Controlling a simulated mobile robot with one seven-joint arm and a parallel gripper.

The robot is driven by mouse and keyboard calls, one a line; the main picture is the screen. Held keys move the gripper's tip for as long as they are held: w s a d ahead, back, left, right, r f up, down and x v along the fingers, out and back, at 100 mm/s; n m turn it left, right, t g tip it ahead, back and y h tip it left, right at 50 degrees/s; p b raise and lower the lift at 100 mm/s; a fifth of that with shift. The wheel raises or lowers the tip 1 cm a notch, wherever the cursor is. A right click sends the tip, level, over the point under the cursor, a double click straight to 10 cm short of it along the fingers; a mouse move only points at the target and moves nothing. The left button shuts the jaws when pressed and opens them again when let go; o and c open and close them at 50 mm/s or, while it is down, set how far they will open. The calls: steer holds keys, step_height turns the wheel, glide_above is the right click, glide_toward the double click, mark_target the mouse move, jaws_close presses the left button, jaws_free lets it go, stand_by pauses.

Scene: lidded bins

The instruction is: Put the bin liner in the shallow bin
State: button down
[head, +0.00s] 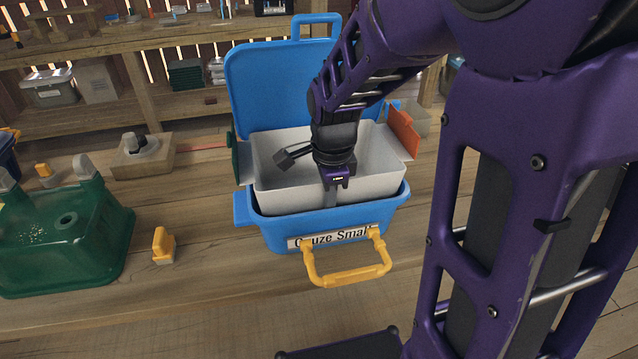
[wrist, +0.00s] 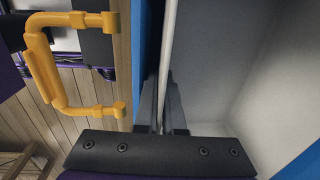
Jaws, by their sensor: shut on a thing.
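The bin liner (head: 284,200) is a pale grey open box in the head view. It stands inside the blue shallow bin (head: 274,230), with its upper walls above the bin's rim. How deep its base sits is hidden. My gripper (head: 331,194) points down at the liner's front wall and is shut on it. In the wrist view the fingers (wrist: 164,108) straddle the thin liner wall (wrist: 168,50), with the liner's empty inside on the right. The bin's blue lid (head: 275,88) stands open at the back.
A yellow handle (head: 348,275) and a label are on the bin's front. An orange flap (head: 403,132) and a green flap (head: 236,158) flank the liner. A green container (head: 65,240) and a small yellow piece (head: 163,245) stand left on the wooden bench (head: 205,280).

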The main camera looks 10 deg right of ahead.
steer(key=shift+f, duration=1.15)
stand_by(0.8)
steer(key=c, duration=0.9)
jaws_free()
steer(key=shift+c, duration=0.2)
step_height(320, 180, up, 17)
steer(key=s+p, duration=0.1)
steer(key=p, duration=1)
steer(key=shift+s+r, duration=0.2)
steer(key=shift+s, duration=0.1)
